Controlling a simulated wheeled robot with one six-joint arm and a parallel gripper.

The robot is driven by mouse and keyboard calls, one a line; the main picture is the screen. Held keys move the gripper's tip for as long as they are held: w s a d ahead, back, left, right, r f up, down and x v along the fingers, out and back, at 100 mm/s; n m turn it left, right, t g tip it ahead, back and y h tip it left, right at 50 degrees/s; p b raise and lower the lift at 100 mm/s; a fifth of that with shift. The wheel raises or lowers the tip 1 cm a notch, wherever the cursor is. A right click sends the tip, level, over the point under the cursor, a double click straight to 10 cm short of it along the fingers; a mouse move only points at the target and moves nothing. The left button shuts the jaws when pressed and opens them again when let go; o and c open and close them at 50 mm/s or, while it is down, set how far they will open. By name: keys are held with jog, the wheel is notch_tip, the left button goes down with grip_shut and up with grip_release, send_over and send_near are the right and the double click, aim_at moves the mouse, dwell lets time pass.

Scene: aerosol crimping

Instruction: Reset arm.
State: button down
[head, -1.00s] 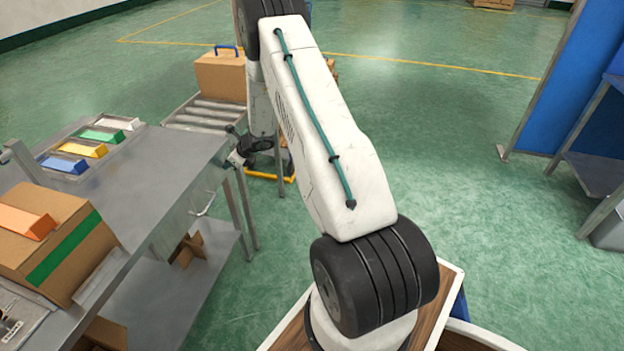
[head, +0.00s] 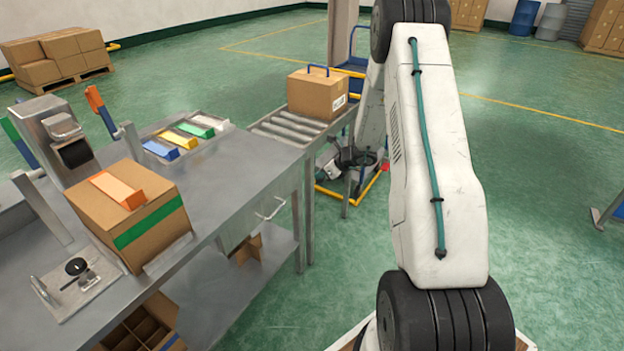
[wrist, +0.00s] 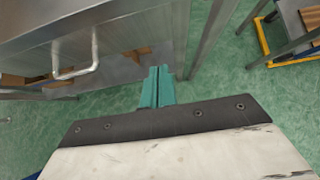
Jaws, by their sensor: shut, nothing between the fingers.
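My arm stands raised at the right in the head view. My gripper shows in the wrist view (wrist: 157,88), where its two teal fingers are together with nothing between them. It points past the front edge of the metal workbench (head: 235,135) and is clear of it. The drawer handle (wrist: 76,60) on the bench front is left of the fingers in the wrist view.
On the bench are a cardboard box (head: 150,230) with an orange block (head: 118,188) on top, a metal machine (head: 62,140) and several coloured blocks. A carton (head: 312,98) sits on the roller conveyor (head: 285,132). A yellow-framed cart (wrist: 265,38) stands close by. The green floor at right is open.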

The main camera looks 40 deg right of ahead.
jog(key=shift+v, duration=1.85)
jog(key=s+a+r+n+g+y, duration=0.2)
jog(key=s+a+r+n+g, duration=0.1)
jog(key=s+a+r+n, duration=0.5)
jog(key=s+a+r+n+g+y, duration=0.2)
jog(key=s+a+r+n+g, duration=0.3)
jog(key=a+n, duration=0.5)
jog(key=s+a+r+n+h, duration=0.2)
jog(key=s+a+r+n, duration=0.1)
jog(key=s+r, duration=0.3)
jog(key=s+a+r+n+h, duration=0.3)
jog(key=s+r+n, duration=0.3)
jog(key=s, duration=0.4)
jog(key=s+a+r+n+t+h, duration=0.1)
jog(key=s+a+r+n, duration=0.3)
jog(key=s, duration=0.5)
jog(key=shift+a+r+n+h, duration=0.3)
jog(key=shift+a+r+h, duration=0.1)
jog(key=shift+r+h, duration=0.4)
